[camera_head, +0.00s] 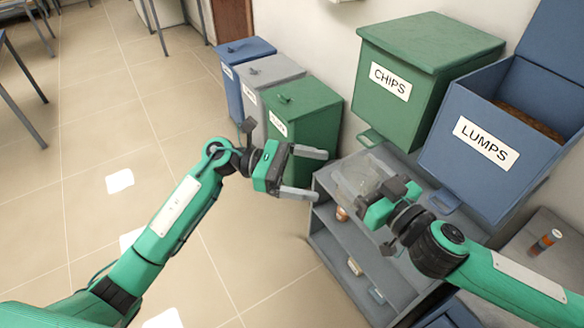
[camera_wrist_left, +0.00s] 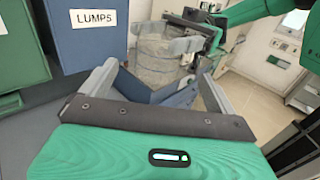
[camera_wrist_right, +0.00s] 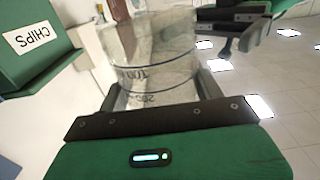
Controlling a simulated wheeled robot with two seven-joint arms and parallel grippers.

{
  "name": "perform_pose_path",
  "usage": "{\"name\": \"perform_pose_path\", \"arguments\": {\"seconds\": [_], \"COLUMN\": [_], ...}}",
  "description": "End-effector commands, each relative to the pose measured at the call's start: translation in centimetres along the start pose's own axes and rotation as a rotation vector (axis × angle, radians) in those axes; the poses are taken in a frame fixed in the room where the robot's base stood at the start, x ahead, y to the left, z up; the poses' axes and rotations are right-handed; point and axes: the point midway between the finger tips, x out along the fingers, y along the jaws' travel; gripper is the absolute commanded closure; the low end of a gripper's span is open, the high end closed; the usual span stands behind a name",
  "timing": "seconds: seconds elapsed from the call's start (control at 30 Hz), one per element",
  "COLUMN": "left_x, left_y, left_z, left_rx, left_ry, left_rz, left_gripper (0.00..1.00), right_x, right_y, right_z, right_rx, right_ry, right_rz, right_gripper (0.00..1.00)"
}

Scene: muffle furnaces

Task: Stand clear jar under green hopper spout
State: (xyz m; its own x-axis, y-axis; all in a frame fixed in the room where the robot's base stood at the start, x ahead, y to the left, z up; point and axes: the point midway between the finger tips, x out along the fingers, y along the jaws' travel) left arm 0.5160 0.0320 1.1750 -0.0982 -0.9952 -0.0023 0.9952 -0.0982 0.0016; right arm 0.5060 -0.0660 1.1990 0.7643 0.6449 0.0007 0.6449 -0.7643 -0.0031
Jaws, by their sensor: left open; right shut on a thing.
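The clear jar (camera_head: 352,177) is see-through and shows over the grey shelf unit's top, just below and left of the green CHIPS hopper's spout (camera_head: 371,138) in the head view. My right gripper (camera_head: 368,186) is shut on the jar. The jar's printed marks show between the fingers in the right wrist view (camera_wrist_right: 155,65). The jar also shows in the left wrist view (camera_wrist_left: 160,62). I cannot tell whether its base touches the shelf top. My left gripper (camera_head: 320,174) is open and empty, left of the jar. The green hopper (camera_head: 395,115) hangs on the wall.
The blue LUMPS hopper (camera_head: 470,185) stands open right of the green one. The grey shelf unit (camera_head: 335,225) has small items on its lower shelves. Blue, grey and green bins (camera_head: 310,125) stand by the wall. An orange-banded cylinder (camera_head: 545,242) is at right. The left floor is mostly clear.

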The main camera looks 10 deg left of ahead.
Motion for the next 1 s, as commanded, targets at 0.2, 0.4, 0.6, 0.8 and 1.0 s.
{"name": "perform_pose_path", "arguments": {"seconds": [0.2, 0.4, 0.6, 0.8, 1.0], "left_x": [4.2, 6.7, 7.5, 7.6, 7.5], "left_y": [0.0, 0.1, 0.1, 0.1, 0.1], "left_z": [0.1, 0.1, 0.1, 0.0, 0.0], "left_rx": [-0.001, -0.003, -0.003, -0.003, -0.003], "left_ry": [-0.005, -0.003, -0.002, -0.002, -0.002], "left_rz": [-0.001, 0.001, 0.002, 0.002, 0.002], "left_gripper": [0.07, 0.07, 0.07, 0.07, 0.41], "right_x": [0.0, 0.0, 0.0, 0.0, 0.0], "right_y": [0.0, 0.0, 0.0, 0.0, 0.0], "right_z": [0.0, 0.0, 0.0, 0.0, 0.0], "right_rx": [0.000, 0.000, 0.000, 0.000, 0.000], "right_ry": [0.000, 0.000, 0.000, 0.000, 0.000], "right_rz": [0.000, 0.000, 0.000, 0.000, 0.000], "right_gripper": [0.66, 0.66, 0.66, 0.66, 0.66]}}
